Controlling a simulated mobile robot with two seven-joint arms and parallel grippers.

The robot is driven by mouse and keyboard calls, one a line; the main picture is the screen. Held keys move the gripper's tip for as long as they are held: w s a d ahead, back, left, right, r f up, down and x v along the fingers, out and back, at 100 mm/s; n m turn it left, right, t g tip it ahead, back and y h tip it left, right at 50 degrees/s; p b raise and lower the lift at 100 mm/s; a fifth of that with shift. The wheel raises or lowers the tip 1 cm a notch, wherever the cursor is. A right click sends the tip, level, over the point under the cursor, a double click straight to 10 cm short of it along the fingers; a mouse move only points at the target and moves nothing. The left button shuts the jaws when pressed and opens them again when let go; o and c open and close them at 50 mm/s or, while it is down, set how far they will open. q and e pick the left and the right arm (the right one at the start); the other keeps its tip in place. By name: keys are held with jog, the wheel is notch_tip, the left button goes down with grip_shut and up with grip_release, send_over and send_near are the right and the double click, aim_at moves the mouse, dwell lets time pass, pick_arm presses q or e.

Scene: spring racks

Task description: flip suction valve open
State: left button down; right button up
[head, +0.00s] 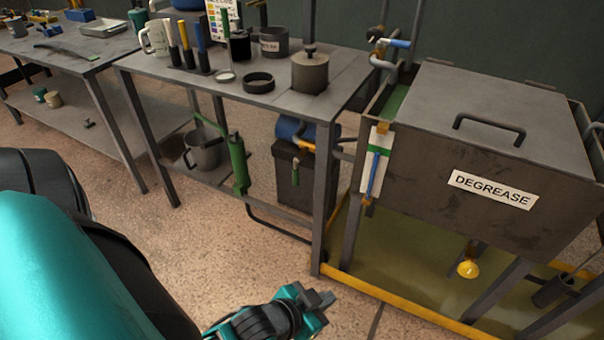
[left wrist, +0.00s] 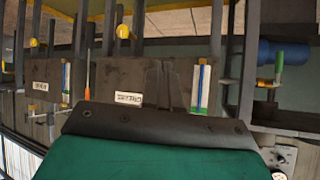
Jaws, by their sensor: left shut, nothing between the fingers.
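Under the bench, a blue pump (head: 291,129) rests on a dark box (head: 300,180). A blue-handled valve (head: 396,43) sits on the pipe behind the tank. My left gripper (head: 322,299) is shut and empty, low above the floor, in front of the bench and well apart from the lever. My right gripper is not in view.
The grey tank marked DEGREASE (head: 493,190) stands at the right, with a yellow floor edge (head: 400,306) below it. The bench (head: 215,88) carries pots and handled tools. A green cylinder (head: 238,165) and grey bucket (head: 203,150) are underneath.

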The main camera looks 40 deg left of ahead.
pick_arm(q)
jog(key=w+a+f+m+y+b, duration=0.2)
jog(key=w+a+f+y+b, duration=0.1)
jog(key=w+a+f+b, duration=0.3)
jog(key=w+a+f+m+y+b, duration=0.25)
jog(key=w+a+f+b, duration=0.2)
jog(key=f, duration=0.35)
jog(key=w+a+r+y+b, duration=0.2)
jog(key=w+a+y+b, duration=0.2)
jog(key=w, duration=0.1)
jog(key=w+a+r+m+t+y+b, duration=0.1)
jog(key=w+a+r+y+b, duration=0.2)
jog(key=w+a+y, duration=0.1)
jog(key=shift+w+r+t+y+b, duration=0.2)
jog(key=shift+w+t+y+b, duration=0.15)
jog(key=shift+w+y, duration=0.55)
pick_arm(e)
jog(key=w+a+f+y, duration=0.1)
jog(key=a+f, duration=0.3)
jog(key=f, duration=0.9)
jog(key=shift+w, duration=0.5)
pick_arm(q)
jog(key=shift+w+a, duration=0.15)
jog(key=shift+w, duration=0.05)
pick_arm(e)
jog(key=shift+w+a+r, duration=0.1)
